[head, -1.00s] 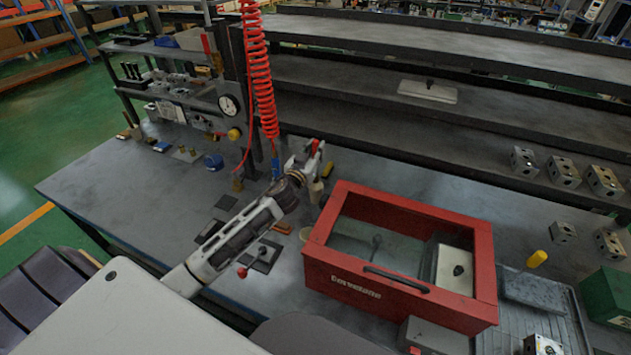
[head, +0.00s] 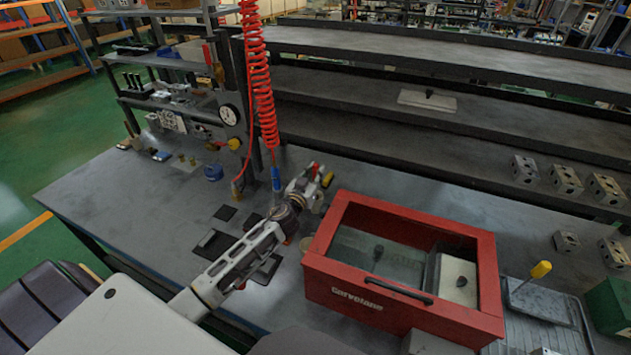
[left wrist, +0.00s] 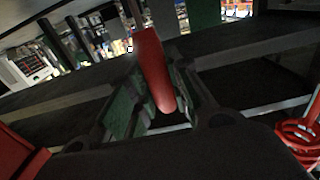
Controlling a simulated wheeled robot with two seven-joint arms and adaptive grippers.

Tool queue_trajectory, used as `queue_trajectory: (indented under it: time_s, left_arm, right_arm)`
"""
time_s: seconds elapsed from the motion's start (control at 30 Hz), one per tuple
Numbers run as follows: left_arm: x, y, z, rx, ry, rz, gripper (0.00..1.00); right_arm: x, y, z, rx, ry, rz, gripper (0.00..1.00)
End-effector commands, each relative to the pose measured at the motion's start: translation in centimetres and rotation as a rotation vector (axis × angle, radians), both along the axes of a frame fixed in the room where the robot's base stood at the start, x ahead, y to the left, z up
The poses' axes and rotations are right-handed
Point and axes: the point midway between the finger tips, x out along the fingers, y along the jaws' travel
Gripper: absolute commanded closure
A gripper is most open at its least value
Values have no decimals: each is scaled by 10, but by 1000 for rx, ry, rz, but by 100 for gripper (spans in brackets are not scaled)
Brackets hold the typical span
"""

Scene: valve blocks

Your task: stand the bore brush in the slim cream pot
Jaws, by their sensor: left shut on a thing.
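My left gripper (head: 313,178) is over the bench, behind the red box's left corner. It is shut on a red-handled tool (left wrist: 153,68), which I take to be the bore brush. In the left wrist view its tapered red handle stands between the fingers; no bristles show. My right gripper is not in view.
The red open-topped box (head: 400,312) stands close to the right of my left arm. A yellow-handled tool (head: 541,269) is at the tray on the right. A red coiled hose (head: 262,85) hangs behind the gripper. The bench's left part is mostly clear.

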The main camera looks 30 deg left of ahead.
Motion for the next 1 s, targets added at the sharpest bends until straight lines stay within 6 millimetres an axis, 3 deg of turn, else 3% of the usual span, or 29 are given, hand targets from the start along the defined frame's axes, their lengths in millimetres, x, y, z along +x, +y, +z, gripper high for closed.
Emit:
queue_trajectory:
  time_s: [0.3, 0.87, 0.9, 1.0]
  left_arm:
    - [0, 0, -30, -2, 2, 1, 100]
    - [0, 0, -35, -2, 1, 0, 100]
    - [0, 0, -35, -1, 2, 0, 77]
    - [0, 0, -34, -1, 2, 0, 64]
  right_arm:
    - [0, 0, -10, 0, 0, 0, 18]
    - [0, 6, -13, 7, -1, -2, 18]
    - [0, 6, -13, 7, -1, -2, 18]
    - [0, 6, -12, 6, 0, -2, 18]
